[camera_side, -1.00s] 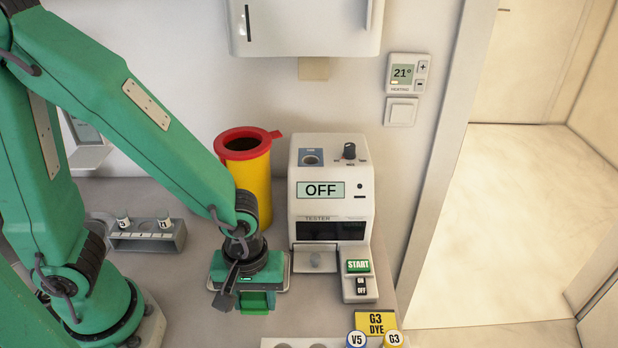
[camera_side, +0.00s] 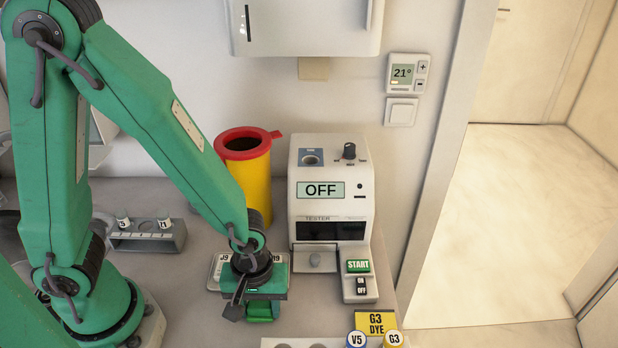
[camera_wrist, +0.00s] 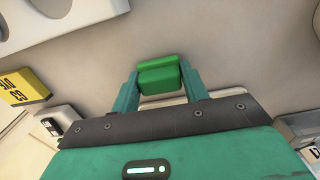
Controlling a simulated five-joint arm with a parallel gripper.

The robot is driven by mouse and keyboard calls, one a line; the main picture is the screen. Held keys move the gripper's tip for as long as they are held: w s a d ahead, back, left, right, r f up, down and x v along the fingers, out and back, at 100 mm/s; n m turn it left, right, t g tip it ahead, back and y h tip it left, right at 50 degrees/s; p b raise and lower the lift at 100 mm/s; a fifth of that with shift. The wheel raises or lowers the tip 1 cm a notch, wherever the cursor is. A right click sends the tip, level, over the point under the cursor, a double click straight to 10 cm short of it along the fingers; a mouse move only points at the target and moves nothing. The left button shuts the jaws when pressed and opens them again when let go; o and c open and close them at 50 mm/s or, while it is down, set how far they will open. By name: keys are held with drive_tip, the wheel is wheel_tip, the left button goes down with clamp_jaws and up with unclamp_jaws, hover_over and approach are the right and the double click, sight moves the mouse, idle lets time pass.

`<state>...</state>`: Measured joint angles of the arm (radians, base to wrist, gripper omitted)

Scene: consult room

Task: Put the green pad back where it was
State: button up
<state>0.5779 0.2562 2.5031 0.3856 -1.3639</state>
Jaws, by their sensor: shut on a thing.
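The green pad (camera_side: 261,312) is in my gripper (camera_side: 260,300), in front of the pale plate (camera_side: 219,258) labelled J9 and R9. In the wrist view the pad (camera_wrist: 160,74) sits between the two teal fingers of my gripper (camera_wrist: 159,78), which are shut on its sides. A pale edge shows just behind the pad there, between the fingers. My wrist hides most of the plate in the side view. I cannot tell how far the pad is above the table.
The tester (camera_side: 330,190) reads OFF, right of my gripper. A yellow bin (camera_side: 258,185) with a red rim stands behind. A grey rack (camera_side: 150,238) with vials is at left. A yellow G3 DYE card (camera_side: 382,321) and a white vial rack (camera_side: 300,343) are at front right.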

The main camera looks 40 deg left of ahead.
sight(259, 304)
drive_tip(key=shift+f, duration=0.15)
drive_tip(key=o, duration=1)
drive_tip(key=shift+f, duration=0.1)
drive_tip(key=shift+r, duration=0.2)
drive_tip(key=shift+r, duration=6)
drive_tip(key=shift+a+r+m+t, duration=0.95)
drive_tip(key=shift+a+r+m, duration=0.55)
drive_tip(key=shift+a+r, duration=0.75)
drive_tip(key=shift+a+r+m+t, duration=0.9)
drive_tip(key=shift+a+r+m, duration=0.8)
drive_tip(key=shift+a, duration=0.9)
drive_tip(key=shift+a+r+m+t, duration=0.95)
drive_tip(key=shift+a+r+m, duration=0.35)
drive_tip(key=shift+a+r, duration=1.05)
